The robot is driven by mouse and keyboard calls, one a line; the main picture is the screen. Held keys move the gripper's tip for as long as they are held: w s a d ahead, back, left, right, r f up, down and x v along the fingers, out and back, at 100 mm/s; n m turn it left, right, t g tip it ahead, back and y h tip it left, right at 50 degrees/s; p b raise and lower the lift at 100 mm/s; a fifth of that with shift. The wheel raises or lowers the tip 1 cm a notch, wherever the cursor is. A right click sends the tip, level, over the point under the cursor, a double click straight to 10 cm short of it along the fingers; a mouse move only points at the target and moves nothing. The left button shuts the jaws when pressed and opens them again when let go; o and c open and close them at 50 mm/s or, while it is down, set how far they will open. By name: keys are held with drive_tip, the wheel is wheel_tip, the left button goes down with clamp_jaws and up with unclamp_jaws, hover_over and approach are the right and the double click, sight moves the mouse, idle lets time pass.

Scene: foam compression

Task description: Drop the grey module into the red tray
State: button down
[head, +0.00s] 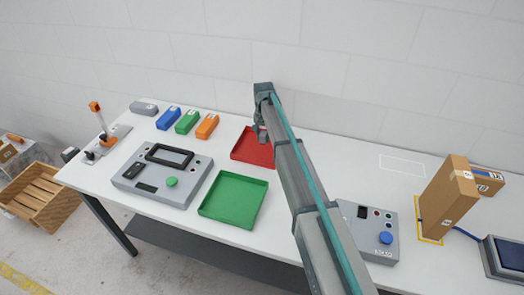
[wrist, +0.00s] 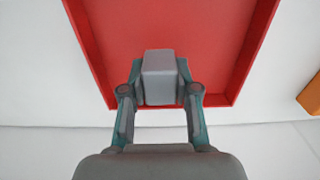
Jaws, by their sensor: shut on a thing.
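The grey module (wrist: 159,75) is a light grey block held between the fingers of my gripper (wrist: 160,92). In the wrist view it shows against the floor of the red tray (wrist: 205,35), near the tray's rim; its exact height above the floor cannot be told. In the head view my gripper (head: 261,134) is at the red tray (head: 246,150), which my arm partly covers. The held module is hard to make out there.
A green tray (head: 233,198) is in front, beside a grey control panel (head: 162,175). A cardboard box (head: 447,200) stands at right.

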drive_tip(key=shift+f, duration=0.8)
drive_tip(key=c, duration=0.8)
unclamp_jaws()
drive_tip(key=shift+r, duration=0.1)
wheel_tip(320, 180, up, 12)
drive_tip(key=shift+f, duration=0.1)
drive_tip(key=shift+f, duration=0.1)
